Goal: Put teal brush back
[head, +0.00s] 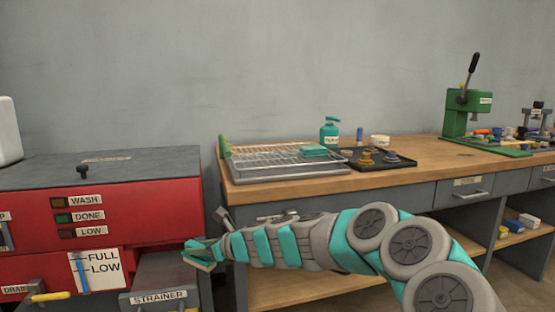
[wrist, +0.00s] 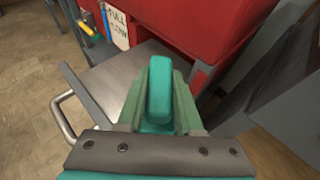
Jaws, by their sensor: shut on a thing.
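My gripper (head: 203,254) is at the end of my teal and grey arm, in front of the red washer and above the grey strainer box. In the wrist view its jaws are shut on a teal, rounded piece (wrist: 159,88), which I take to be the teal brush. Only this upright end shows; the rest is hidden between the jaws. In the head view the held piece is too small to tell from the gripper.
The red washer (head: 140,205) has a dark lid. The strainer box (head: 165,272) stands below my gripper; its handle (wrist: 72,112) shows in the wrist view. The wooden bench (head: 425,158) carries a wire rack (head: 270,158), teal block (head: 313,151), teal bottle (head: 329,133) and black tray (head: 400,161).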

